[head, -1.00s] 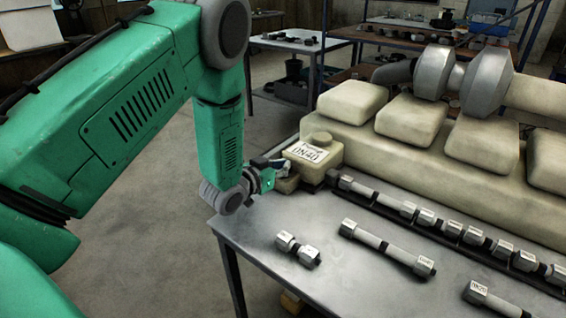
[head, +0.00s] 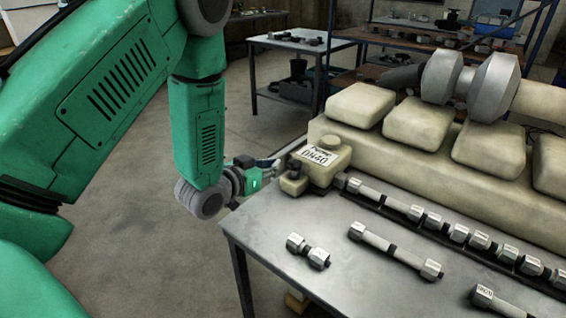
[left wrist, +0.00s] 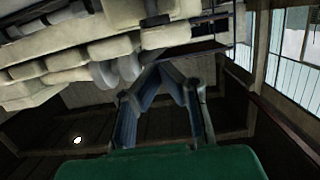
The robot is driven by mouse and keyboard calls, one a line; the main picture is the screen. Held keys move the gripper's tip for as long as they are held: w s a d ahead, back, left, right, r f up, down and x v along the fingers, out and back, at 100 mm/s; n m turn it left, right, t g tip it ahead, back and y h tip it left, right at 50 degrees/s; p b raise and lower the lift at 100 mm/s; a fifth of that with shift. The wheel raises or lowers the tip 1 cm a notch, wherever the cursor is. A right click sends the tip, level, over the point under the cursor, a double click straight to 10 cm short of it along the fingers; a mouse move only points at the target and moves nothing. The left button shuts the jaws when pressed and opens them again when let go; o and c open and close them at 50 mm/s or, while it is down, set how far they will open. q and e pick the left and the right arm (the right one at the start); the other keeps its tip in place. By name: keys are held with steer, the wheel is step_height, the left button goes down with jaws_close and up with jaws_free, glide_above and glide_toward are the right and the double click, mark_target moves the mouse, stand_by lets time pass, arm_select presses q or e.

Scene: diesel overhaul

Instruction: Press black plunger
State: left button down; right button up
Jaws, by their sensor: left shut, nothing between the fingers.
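The black plunger (head: 295,168) stands on a small cream block (head: 293,186) at the front left of the cream pump housing (head: 325,145), which carries a white label, at the far left corner of the table. My left gripper (head: 266,165) is shut and empty, just left of the plunger, with a visible gap. In the left wrist view its fingers (left wrist: 160,70) come together at the tips. A small dark part on a cream block shows above them there; I cannot tell surely that it is the plunger. My right gripper is not in view.
The grey table (head: 270,217) carries a long cream engine block (head: 400,165) behind a row of metal fittings. A short bolt (head: 308,251) and a long rod (head: 394,250) lie in front. Open floor (head: 140,240) is left of the table.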

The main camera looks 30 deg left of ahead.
arm_select(q)
steer(key=shift+s+d+r, duration=0.1)
steer(key=shift+s+r, duration=0.15)
steer(key=shift+s, duration=0.35)
steer(key=shift+s+d+r, duration=0.1)
steer(key=shift+s+r, duration=0.1)
steer(key=shift+s, duration=0.4)
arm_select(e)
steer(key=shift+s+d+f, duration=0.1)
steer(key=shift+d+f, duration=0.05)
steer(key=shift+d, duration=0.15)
arm_select(q)
steer(key=shift+w+a+f, duration=0.1)
steer(key=shift+a, duration=0.05)
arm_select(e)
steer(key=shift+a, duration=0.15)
arm_select(q)
steer(key=shift+a, duration=0.15)
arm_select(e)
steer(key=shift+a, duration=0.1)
arm_select(q)
steer(key=shift+d, duration=0.2)
